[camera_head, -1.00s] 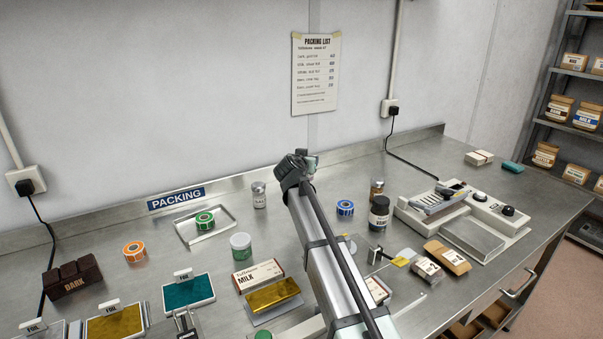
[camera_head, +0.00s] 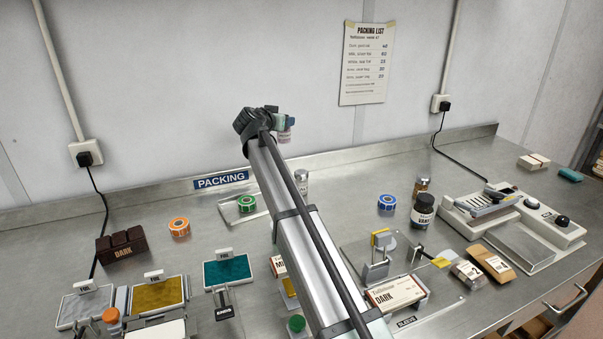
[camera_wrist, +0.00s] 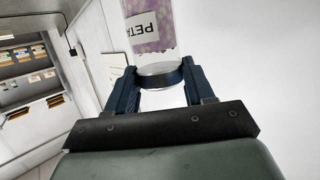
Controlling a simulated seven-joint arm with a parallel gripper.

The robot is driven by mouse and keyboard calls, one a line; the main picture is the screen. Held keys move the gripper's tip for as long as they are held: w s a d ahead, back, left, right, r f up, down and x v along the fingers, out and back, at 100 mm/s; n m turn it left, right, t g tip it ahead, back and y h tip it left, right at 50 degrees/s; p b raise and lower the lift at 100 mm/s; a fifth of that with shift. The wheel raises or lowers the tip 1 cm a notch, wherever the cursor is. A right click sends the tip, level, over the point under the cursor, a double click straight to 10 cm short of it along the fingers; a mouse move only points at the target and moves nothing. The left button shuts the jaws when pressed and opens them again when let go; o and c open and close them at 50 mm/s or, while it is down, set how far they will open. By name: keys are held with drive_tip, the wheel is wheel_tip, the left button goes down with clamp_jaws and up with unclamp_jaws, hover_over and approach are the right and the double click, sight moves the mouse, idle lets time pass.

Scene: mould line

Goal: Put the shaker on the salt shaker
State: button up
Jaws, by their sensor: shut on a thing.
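My gripper (camera_head: 284,122) is raised in front of the wall, above the bench's back edge. It is shut on a clear shaker with pink-purple contents (camera_head: 285,136). A small pale shaker with a metal cap (camera_head: 303,180), which looks like the salt shaker, stands upright on the bench just right of my arm, below and apart from the held one. Its label is too small to read.
A green roll (camera_head: 246,204) lies in a shallow tray (camera_head: 228,212) to the left. My arm hides part of the bench middle.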

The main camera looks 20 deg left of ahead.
drive_tip(key=d+m+g+h, duration=0.1)
drive_tip(key=d+m+h, duration=0.4)
drive_tip(key=d+h, duration=0.1)
drive_tip(key=shift+w+a+f, duration=0.1)
drive_tip(key=shift+a+f, duration=0.05)
drive_tip(key=shift+f, duration=4.8)
drive_tip(key=shift+f, duration=0.15)
drive_tip(key=o, duration=1.1)
drive_tip(key=shift+s+a+r, duration=0.1)
drive_tip(key=shift+s+r, duration=0.15)
drive_tip(key=shift+s, duration=0.05)
drive_tip(key=v, duration=1.1)
drive_tip(key=shift+s+r, duration=0.1)
drive_tip(key=shift+s, duration=0.05)
